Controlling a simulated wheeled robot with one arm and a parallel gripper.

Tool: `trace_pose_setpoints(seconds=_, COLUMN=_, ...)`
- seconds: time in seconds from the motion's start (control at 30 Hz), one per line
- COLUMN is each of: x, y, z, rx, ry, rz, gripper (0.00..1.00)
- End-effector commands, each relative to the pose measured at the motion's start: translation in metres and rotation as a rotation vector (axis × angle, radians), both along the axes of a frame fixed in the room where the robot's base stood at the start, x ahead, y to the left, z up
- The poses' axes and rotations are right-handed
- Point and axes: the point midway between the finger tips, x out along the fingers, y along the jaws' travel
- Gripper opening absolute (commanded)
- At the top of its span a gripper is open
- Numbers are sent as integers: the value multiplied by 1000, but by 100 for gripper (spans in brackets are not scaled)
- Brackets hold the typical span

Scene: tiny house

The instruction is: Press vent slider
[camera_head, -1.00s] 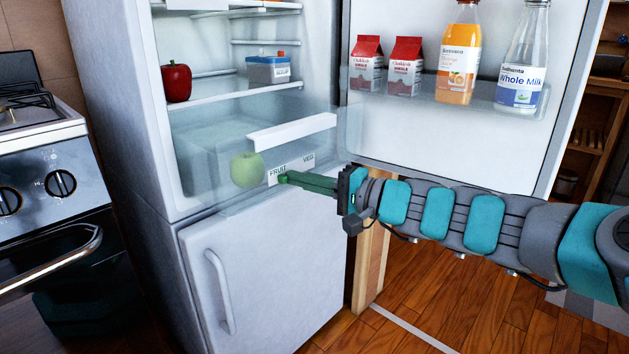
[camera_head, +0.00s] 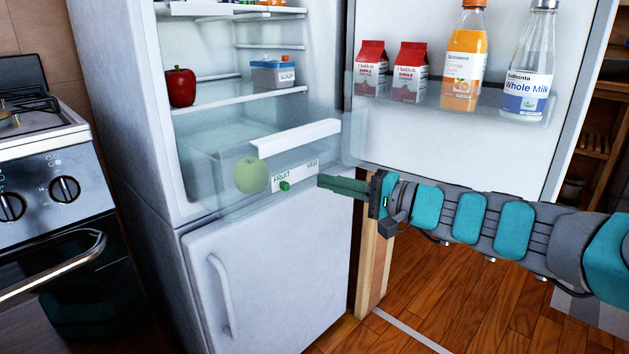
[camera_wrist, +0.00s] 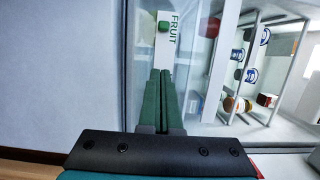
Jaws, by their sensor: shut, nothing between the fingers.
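The vent slider is a small green knob (camera_head: 285,186) on a white label strip (camera_head: 296,174) marked FRUIT and VEG, on the front of the clear fridge drawer (camera_head: 215,150). The knob sits at the FRUIT end. It also shows in the wrist view (camera_wrist: 164,27), just by the word FRUIT. My gripper (camera_head: 320,180) is shut and empty, its green fingers pointing left at the drawer front. Its tips are to the right of the knob, apart from it. In the wrist view the closed fingers (camera_wrist: 160,74) lie below the knob with a gap between.
The open fridge door (camera_head: 440,150) holds two cartons, a juice bottle (camera_head: 465,60) and a milk bottle (camera_head: 527,65), above my arm. A green apple (camera_head: 250,175) is in the drawer. A red pepper (camera_head: 180,87) is on the shelf. A stove (camera_head: 50,170) stands at left.

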Motion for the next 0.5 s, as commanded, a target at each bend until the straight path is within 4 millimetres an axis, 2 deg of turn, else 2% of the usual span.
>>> trace_pose_setpoints(seconds=0.03, x=-2, y=-9, z=0, rx=0, ry=-1, rz=-5, gripper=0)
trace_pose_setpoints(seconds=0.3, x=-19, y=-47, z=1, rx=0, ry=-1, rz=-5, gripper=0)
trace_pose_setpoints(seconds=0.5, x=-27, y=-63, z=1, rx=0, ry=-2, rz=-2, gripper=0)
